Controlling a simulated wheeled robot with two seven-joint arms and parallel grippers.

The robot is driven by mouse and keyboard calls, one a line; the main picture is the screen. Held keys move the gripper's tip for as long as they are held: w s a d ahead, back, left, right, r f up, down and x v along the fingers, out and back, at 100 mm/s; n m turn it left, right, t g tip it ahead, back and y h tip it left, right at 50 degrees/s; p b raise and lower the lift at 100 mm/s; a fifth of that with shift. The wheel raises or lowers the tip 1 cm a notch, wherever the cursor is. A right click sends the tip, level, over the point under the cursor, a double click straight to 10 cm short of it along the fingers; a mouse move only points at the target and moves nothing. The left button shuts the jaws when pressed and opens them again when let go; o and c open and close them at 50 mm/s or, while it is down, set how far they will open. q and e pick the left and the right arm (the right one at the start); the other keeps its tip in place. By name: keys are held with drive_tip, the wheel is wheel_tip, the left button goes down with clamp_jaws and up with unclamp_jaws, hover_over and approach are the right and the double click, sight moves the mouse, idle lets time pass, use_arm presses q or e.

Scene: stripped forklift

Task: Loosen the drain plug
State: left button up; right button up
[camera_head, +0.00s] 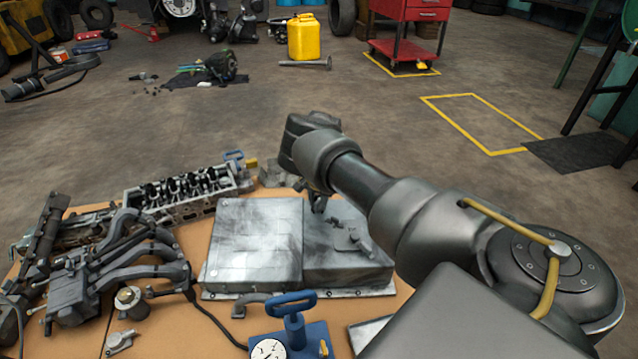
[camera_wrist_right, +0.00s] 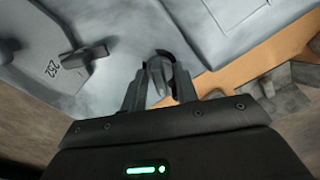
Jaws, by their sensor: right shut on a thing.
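A grey metal oil pan (camera_head: 255,235) lies on the tan tabletop, with a raised left part and a lower right part. It also fills the upper part of the right wrist view (camera_wrist_right: 115,25). My right gripper (camera_head: 318,203) reaches down at the pan's far side, mostly hidden behind my forearm and wrist. In the right wrist view my right gripper (camera_wrist_right: 160,85) has its two fingers shut on the small dark drain plug (camera_wrist_right: 158,68) at the pan's wall. The plug's threads are not visible, and it is hidden in the head view. My left gripper is out of view.
A cylinder head (camera_head: 185,192) and an intake manifold (camera_head: 130,260) crowd the table's left. A blue-handled tool with a gauge (camera_head: 293,325) stands at the front. A small part lies on the pan's right. A yellow canister (camera_head: 307,38) and red cart (camera_head: 405,40) stand far back.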

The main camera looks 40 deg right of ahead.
drive_tip(key=shift+s+f+n, duration=0.15)
drive_tip(key=shift+n, duration=0.15)
drive_tip(key=n+p, duration=0.3)
drive_tip(key=shift+r, duration=0.3)
drive_tip(key=shift+f+n+p, duration=0.1)
drive_tip(key=shift+n+p, duration=0.3)
drive_tip(key=shift+n, duration=0.3)
drive_tip(key=shift+f+n, duration=0.15)
drive_tip(key=shift+n, duration=0.25)
drive_tip(key=o, duration=0.8)
